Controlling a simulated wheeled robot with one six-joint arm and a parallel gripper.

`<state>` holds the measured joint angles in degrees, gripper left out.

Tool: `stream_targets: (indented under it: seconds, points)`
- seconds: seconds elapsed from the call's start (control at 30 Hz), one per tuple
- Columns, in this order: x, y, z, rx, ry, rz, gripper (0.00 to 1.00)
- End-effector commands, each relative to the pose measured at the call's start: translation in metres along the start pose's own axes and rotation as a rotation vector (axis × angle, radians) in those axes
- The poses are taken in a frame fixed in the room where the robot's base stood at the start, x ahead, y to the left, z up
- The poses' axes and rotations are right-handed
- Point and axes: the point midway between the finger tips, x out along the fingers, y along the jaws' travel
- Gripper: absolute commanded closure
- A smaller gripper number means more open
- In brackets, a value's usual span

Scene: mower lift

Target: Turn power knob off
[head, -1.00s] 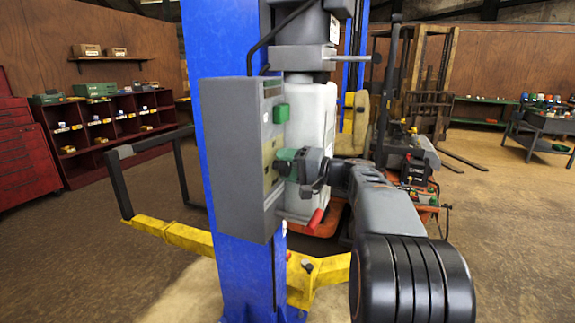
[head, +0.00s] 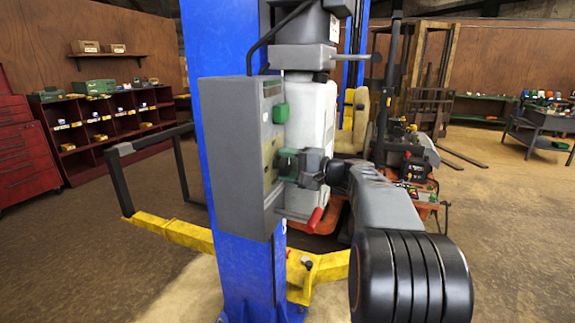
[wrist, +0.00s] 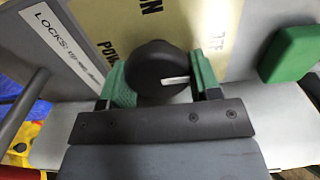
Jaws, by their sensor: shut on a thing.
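The power knob (wrist: 158,72) is a round black knob with a small white mark, on a tan label plate (wrist: 190,25) in the wrist view. The plate is on the grey control box (head: 232,150) fixed to the blue lift post. My gripper (wrist: 160,85) has green-padded fingers, one on each side of the knob, shut on it. In the head view my gripper (head: 288,165) is at the box's right face and hides the knob. The white mark points to the right in the wrist view.
A green button (wrist: 292,52) sits right of the knob in the wrist view. A red-handled lever (head: 316,220) sticks out below my gripper. The blue post (head: 240,275) and yellow lift arm (head: 180,233) stand close by.

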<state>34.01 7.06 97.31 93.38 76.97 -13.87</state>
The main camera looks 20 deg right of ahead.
Motion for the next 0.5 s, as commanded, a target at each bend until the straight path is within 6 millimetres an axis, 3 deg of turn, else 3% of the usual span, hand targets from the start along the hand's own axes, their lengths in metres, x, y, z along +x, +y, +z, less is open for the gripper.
stream_targets:
  seconds: [0.17,0.2,0.4,0.5]
  points:
    - [0.0000,-0.0005,-0.0001,0.001,0.001,-0.002,0.66]
    - [0.0000,-0.0004,-0.0001,0.001,0.001,-0.001,0.39]
    - [0.0001,-0.0002,0.0000,0.000,0.000,-0.001,0.20]
    - [0.0001,-0.0002,0.0001,0.000,0.000,-0.001,0.20]
